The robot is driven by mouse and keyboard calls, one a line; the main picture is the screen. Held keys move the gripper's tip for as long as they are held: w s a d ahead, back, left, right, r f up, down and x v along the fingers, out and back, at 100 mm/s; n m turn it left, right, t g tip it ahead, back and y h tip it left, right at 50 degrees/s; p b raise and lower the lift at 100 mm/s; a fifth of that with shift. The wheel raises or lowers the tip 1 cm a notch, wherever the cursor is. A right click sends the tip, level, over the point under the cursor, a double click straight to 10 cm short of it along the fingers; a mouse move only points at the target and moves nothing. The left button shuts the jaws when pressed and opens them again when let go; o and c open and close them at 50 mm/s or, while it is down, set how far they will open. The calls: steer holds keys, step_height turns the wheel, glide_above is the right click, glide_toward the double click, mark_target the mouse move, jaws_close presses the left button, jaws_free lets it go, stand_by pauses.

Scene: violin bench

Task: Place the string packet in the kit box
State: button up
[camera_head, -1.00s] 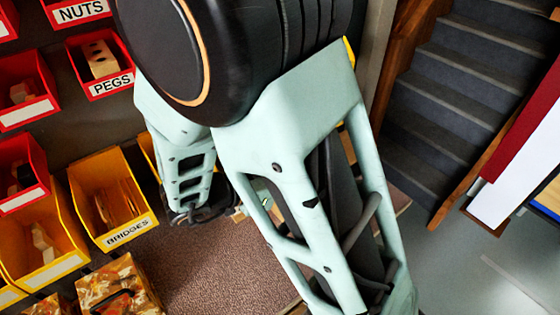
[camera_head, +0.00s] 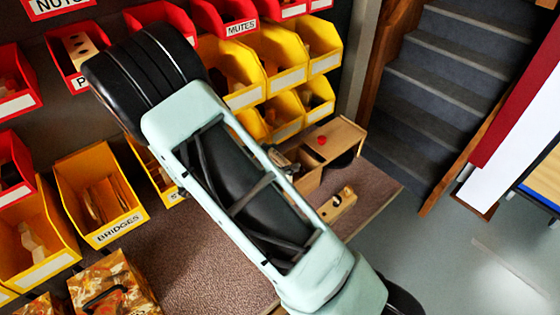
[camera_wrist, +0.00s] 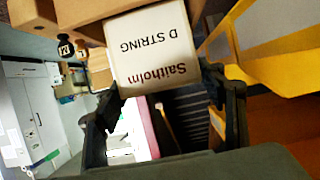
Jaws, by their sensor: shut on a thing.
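The string packet (camera_wrist: 148,28) is a white square packet printed "Saitholm D STRING", seen upside down in the wrist view. My gripper (camera_wrist: 162,90) is shut on it, with one dark finger at each side edge. In the head view my own arm hides the packet and most of the gripper. A light wooden box (camera_head: 342,136) with a red knob and an open compartment stands at the bench's back right; it looks like the kit box, partly hidden by my arm. Brown wood (camera_wrist: 58,12) shows beside the packet in the wrist view.
Yellow bins (camera_head: 290,72) and red bins (camera_head: 160,18) hang along the back wall. A wooden block (camera_head: 338,205) lies in front of the wooden box. A patterned case (camera_head: 112,285) stands at the front left. The brown bench top (camera_head: 205,250) has clear room mid-left.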

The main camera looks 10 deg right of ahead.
steer(key=shift+f, duration=0.65)
steer(key=shift+f, duration=0.6)
steer(key=o, duration=0.9)
steer(key=shift+o, duration=0.2)
steer(key=shift+r, duration=0.2)
steer(key=v, duration=1.2)
steer(key=shift+r, duration=0.45)
